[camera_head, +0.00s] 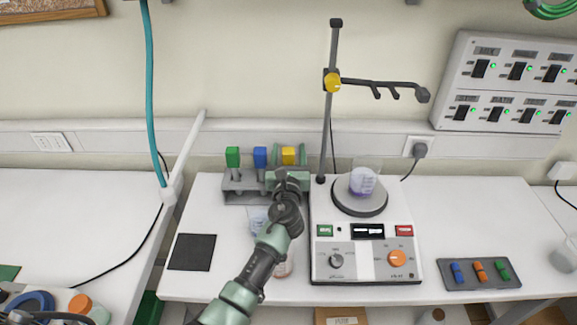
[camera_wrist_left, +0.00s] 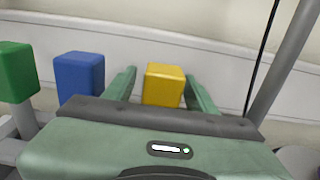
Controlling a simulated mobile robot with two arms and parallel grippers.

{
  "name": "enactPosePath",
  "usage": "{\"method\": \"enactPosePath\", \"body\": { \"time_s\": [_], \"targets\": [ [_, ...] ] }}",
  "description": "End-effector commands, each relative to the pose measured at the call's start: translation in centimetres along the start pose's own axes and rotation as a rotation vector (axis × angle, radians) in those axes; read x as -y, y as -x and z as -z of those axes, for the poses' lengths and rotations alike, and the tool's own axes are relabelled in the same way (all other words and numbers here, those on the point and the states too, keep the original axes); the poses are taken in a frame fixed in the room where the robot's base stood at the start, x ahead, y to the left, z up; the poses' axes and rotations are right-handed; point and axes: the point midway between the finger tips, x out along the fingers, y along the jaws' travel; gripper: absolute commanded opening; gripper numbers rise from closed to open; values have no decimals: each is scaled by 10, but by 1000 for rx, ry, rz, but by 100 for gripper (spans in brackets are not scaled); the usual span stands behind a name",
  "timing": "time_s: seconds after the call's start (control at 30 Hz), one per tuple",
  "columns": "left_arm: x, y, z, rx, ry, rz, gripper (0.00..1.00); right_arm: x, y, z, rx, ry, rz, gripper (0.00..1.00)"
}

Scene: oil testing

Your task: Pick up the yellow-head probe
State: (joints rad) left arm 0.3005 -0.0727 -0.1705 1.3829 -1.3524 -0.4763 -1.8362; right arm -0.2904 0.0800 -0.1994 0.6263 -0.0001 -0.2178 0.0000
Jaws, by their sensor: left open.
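The yellow-head probe (camera_head: 288,155) stands in a grey rack (camera_head: 240,186) at the back of the bench, to the right of the blue-head and green-head probes. In the left wrist view its yellow head (camera_wrist_left: 164,85) shows between the two green fingers. My left gripper (camera_wrist_left: 159,88) is open, with one finger on each side of the head and gaps visible. In the head view my left gripper (camera_head: 288,172) covers the probe's lower part. The probe's shaft is hidden in both views. My right gripper is not in view.
The blue-head probe (camera_head: 260,157) stands close on the left, then the green-head probe (camera_head: 233,157). A hotplate stirrer (camera_head: 345,234) with a beaker (camera_head: 362,181) and a vertical stand rod (camera_head: 328,125) is close on the right. A black mat (camera_head: 192,252) lies at front left.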

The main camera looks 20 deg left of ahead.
Motion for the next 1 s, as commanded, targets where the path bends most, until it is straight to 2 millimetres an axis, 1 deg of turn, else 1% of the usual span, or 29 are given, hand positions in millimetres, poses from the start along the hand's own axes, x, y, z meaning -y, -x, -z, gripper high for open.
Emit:
{"method": "enactPosePath", "body": {
  "time_s": [0.03, 0.23, 0.5, 0.67, 0.77, 0.87, 1.0],
  "targets": [
    [0, 0, 0, 0, 0, 0, 56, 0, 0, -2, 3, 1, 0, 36],
    [0, 0, 0, 0, 0, 0, 1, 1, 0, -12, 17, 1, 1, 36],
    [0, 0, -1, 1, 0, 0, 0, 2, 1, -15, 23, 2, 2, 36],
    [0, 0, -9, 1, 1, 0, 0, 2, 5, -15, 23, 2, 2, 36],
    [0, 0, -20, 3, 2, 0, 0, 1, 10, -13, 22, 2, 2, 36],
    [0, 0, -37, 4, 2, 0, 0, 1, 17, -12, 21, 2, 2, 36],
    [-1, 0, -67, 5, 2, 0, 0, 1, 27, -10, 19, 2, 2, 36]
  ]
}}
